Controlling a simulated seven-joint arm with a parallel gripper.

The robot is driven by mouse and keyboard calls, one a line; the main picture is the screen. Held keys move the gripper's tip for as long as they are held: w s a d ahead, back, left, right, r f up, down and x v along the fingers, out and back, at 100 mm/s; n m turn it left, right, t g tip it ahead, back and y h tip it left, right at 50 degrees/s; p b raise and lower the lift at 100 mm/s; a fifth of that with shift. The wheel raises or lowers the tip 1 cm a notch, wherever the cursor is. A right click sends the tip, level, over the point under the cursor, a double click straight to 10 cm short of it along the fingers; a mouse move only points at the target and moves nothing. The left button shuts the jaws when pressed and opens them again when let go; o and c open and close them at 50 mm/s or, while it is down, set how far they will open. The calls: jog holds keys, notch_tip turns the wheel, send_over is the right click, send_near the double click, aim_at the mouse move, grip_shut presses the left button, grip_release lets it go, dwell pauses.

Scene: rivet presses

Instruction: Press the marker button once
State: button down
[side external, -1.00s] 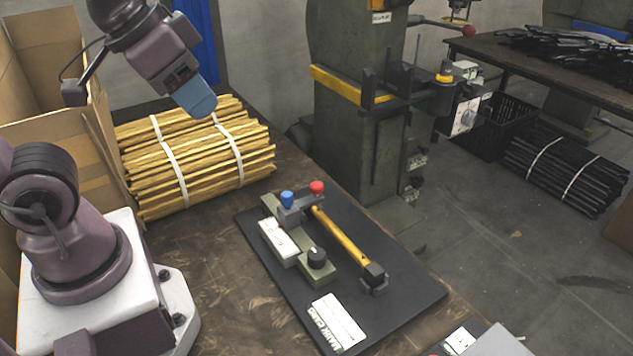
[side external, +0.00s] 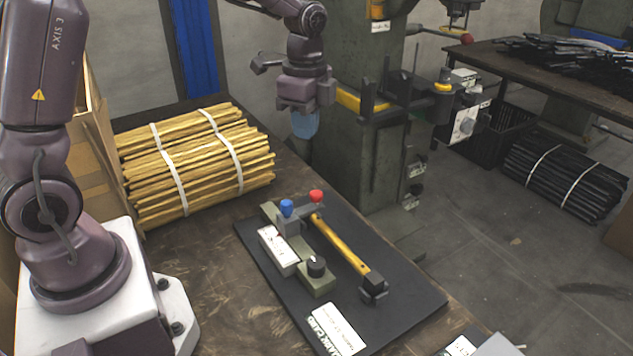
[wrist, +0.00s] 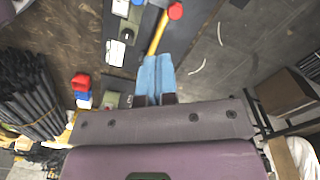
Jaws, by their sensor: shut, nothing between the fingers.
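A black board (side external: 405,295) on the bench carries a small green fixture (side external: 318,285). The fixture has a blue-topped button (side external: 287,207), a red-topped knob (side external: 316,196), a black dial (side external: 316,265) and a white labelled box (side external: 277,250). A yellow bar (side external: 340,243) runs from near the red knob to a black block. I cannot tell which part is the marker button. My gripper (side external: 305,125) hangs above the far end of the board, apart from everything, with its blue fingers pointing down. In the wrist view its fingertips (wrist: 157,62) lie together, empty, below the red knob (wrist: 175,11).
A strapped bundle of yellow sticks (side external: 195,165) lies on the bench at left. A green press column (side external: 355,150) stands beyond the bench, close behind my gripper. A white card (side external: 338,328) lies on the board's front end. Bare bench (side external: 215,275) is left of the board.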

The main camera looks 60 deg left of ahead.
aim_at(316, 193)
jog(key=shift+w+a+r+m, duration=0.15)
jog(key=shift+w+m, duration=0.25)
jog(key=shift+m, duration=0.65)
jog(key=shift+w+d+r+m, duration=0.1)
jog(key=shift+w+m, duration=0.3)
jog(key=shift+m, duration=0.7)
jog(key=shift+w+a+r+m, duration=0.15)
jog(key=shift+w+m, duration=0.25)
jog(key=shift+m, duration=0.65)
jog(key=shift+d+f, duration=0.1)
notch_tip(316, 193, down, 14)
jog(key=shift+r, duration=0.1)
jog(key=shift+s+f, duration=0.1)
jog(key=shift+f, duration=1.25)
notch_tip(316, 193, up, 15)
jog(key=shift+w, duration=0.35)
